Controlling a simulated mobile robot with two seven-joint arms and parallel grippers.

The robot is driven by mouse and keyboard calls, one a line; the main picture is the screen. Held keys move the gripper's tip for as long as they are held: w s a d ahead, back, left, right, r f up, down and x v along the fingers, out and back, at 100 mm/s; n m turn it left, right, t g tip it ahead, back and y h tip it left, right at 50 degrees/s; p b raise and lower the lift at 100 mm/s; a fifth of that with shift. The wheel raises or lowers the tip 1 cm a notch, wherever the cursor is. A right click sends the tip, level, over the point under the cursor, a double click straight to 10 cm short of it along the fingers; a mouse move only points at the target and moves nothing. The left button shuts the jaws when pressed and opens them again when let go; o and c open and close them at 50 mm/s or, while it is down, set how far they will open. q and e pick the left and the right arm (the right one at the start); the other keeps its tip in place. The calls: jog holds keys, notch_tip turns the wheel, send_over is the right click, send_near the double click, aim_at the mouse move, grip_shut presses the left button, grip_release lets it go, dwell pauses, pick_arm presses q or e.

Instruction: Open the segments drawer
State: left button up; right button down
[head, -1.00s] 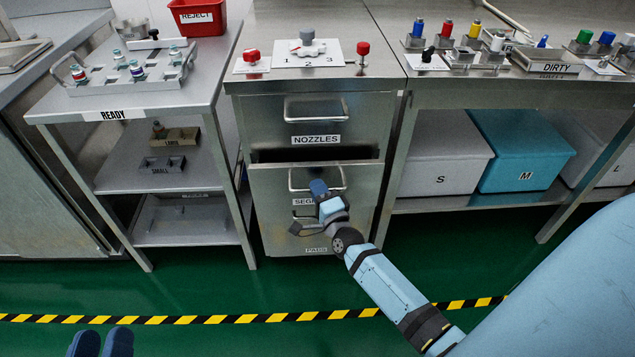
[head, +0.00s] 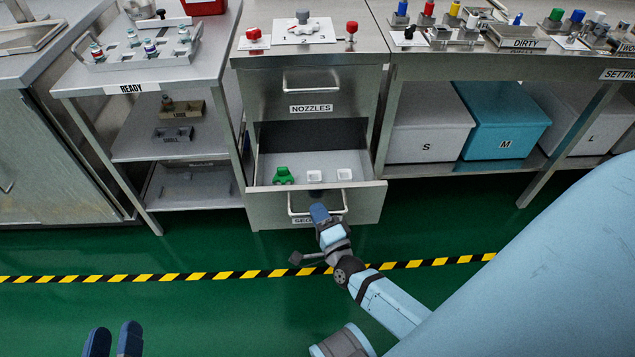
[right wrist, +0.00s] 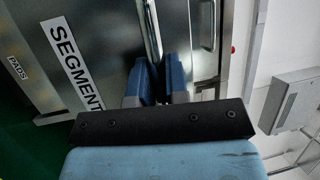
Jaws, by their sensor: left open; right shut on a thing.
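The segments drawer (head: 262,207) is pulled out of the middle cabinet in the head view. Its inside shows a green piece (head: 283,176) at the left and white square holders to the right of it. My right gripper (head: 319,209) is at the drawer's bar handle (head: 346,203), shut on it. In the right wrist view the blue fingers (right wrist: 160,80) are on either side of the handle bar (right wrist: 153,35), beside the SEGMENTS label (right wrist: 72,65). My left gripper (head: 113,340) is open and empty over the floor at the bottom left.
The closed nozzles drawer (head: 345,95) is above the open one. The ready rack (head: 150,75) stands left, and shelves with grey and teal bins (head: 505,120) stand right. Green floor with a striped line (head: 200,275) is clear in front.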

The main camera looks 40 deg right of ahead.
jog(key=shift+s+a, duration=0.15)
jog(key=shift+s, duration=0.1)
jog(key=c, duration=1.1)
grip_release()
jog(key=shift+c, duration=0.2)
jog(key=shift+r, duration=0.1)
